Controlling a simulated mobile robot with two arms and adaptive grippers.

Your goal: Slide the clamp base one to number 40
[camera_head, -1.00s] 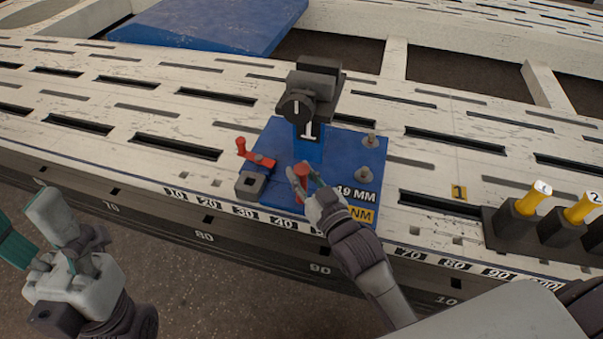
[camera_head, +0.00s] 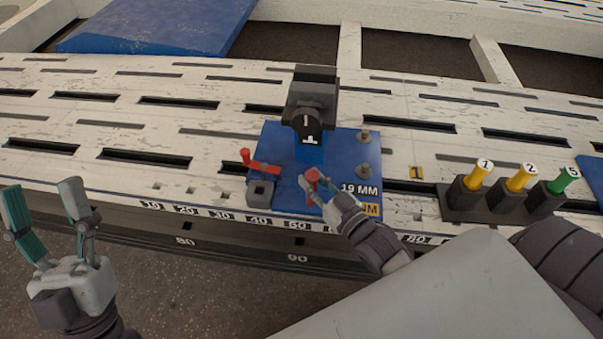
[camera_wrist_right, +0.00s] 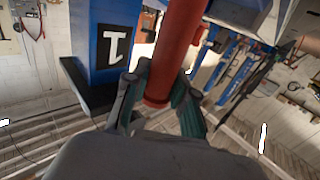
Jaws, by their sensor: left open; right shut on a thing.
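Clamp base one is a blue plate (camera_head: 282,185) on the white slotted bench. It carries a blue post with a black clamp head (camera_head: 316,92) marked 1. The front left corner of the plate is just left of the 40 label (camera_head: 258,220) on the edge scale. My right gripper (camera_head: 314,190) is shut on the red upright handle (camera_head: 312,175) at the plate's front; this handle (camera_wrist_right: 175,55) stands between the fingers in the right wrist view. My left gripper (camera_head: 42,215) is open and empty, in front of the bench at the left.
A black holder (camera_head: 463,214) with yellow pegs 1 and 2 and a green peg stands to the right of the plate. A red lever (camera_head: 262,166) sits on the plate's left side. A blue panel (camera_head: 155,27) lies at the back left. The bench left of the plate is clear.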

